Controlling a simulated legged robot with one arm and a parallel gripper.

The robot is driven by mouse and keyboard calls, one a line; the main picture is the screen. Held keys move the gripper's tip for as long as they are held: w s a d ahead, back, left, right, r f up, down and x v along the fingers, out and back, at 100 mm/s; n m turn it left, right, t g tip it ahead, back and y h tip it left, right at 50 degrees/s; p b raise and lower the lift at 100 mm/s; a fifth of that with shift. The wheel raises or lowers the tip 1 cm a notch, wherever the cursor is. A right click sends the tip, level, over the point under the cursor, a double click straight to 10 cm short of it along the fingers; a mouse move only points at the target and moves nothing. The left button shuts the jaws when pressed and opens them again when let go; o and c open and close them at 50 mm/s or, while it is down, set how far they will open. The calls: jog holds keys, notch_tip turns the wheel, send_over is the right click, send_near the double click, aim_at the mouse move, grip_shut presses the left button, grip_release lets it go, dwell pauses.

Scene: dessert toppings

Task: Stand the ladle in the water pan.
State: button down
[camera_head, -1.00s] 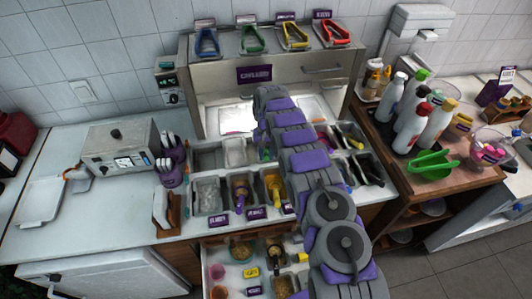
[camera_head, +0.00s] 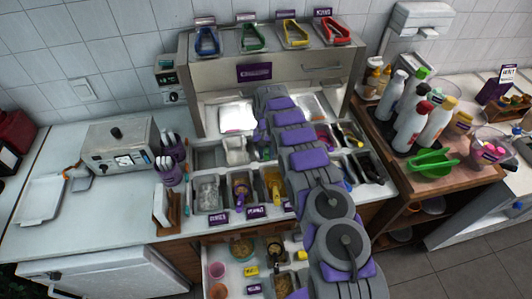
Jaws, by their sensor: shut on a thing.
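My arm reaches over the middle of the topping counter and bends down at its far end. My gripper (camera_head: 262,139) is small and partly covered by the arm, low over the back row of pans. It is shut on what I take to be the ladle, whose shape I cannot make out. A pale shape (camera_head: 236,149) shows in the back-row pan just left of the gripper. I cannot tell which pan is the water pan. The front-left pan (camera_head: 207,194) has clear, glassy contents.
Front-row pans hold a purple-handled utensil (camera_head: 240,190) and a yellow one (camera_head: 272,184). An open drawer (camera_head: 222,243) with topping tubs is below. Bottles (camera_head: 411,122) and a green scoop (camera_head: 433,162) stand right. A cup of utensils (camera_head: 171,173) stands left. The left counter has free room.

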jog(key=shift+f, duration=0.45)
dwell(0.6)
jog(key=c, duration=0.7)
grip_release()
jog(key=shift+c, duration=0.2)
jog(key=shift+o, duration=0.3)
jog(key=o, duration=0.3)
jog(key=shift+o, duration=0.2)
jog(key=shift+r+p, duration=0.65)
jog(key=shift+r, duration=3.35)
